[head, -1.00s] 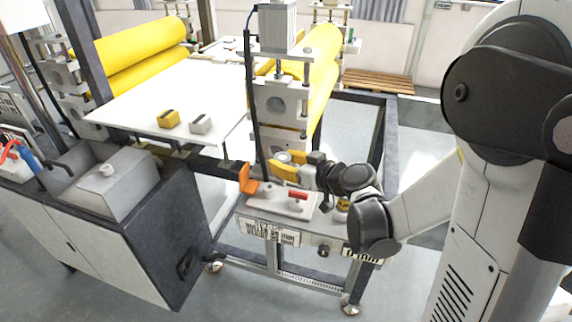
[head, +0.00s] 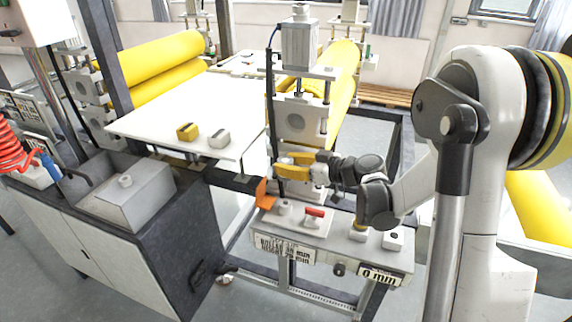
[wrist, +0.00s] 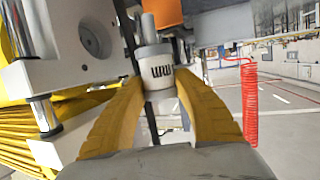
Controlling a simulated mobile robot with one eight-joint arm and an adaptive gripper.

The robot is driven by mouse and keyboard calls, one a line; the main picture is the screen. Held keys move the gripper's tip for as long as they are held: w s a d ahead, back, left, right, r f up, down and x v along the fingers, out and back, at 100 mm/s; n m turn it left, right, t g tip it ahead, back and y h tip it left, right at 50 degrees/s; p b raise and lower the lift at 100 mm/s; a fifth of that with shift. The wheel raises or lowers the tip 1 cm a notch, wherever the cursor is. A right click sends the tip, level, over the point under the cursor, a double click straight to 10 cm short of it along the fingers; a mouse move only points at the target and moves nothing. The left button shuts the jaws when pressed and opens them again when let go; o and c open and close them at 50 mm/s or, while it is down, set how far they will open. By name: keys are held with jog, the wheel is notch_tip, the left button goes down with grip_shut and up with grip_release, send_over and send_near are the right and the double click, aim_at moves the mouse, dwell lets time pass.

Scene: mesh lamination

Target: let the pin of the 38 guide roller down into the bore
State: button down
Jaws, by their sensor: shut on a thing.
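My gripper (head: 284,165) has yellow fingers and is shut on the guide roller (wrist: 160,72), a white cylinder with a dark printed mark that I cannot read surely. In the wrist view a thin grey pin (wrist: 149,28) stands out of one end of it. In the head view the fingers mostly hide the roller. The gripper is held above the pale bench top (head: 335,240), close to the orange bracket (head: 264,194). I cannot make out the bore in either view.
The machine's end frame (head: 303,122) with yellow rollers stands close behind the gripper. A red-handled part (head: 314,214) and a small boss (head: 285,207) sit on the bench top. A yellow block (head: 187,131) and a grey block (head: 219,138) lie on the white table.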

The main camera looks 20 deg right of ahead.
aim_at(286, 187)
jog(key=shift+f+b, duration=2.25)
jog(key=shift+f, duration=0.5)
jog(key=shift+f+b, duration=1.35)
jog(key=shift+b, duration=0.15)
jog(key=shift+f+b, duration=0.3)
jog(key=shift+f, duration=0.85)
jog(key=c, duration=0.9)
grip_release()
jog(key=shift+c, duration=0.2)
jog(key=v, duration=1.2)
jog(key=shift+a, duration=0.1)
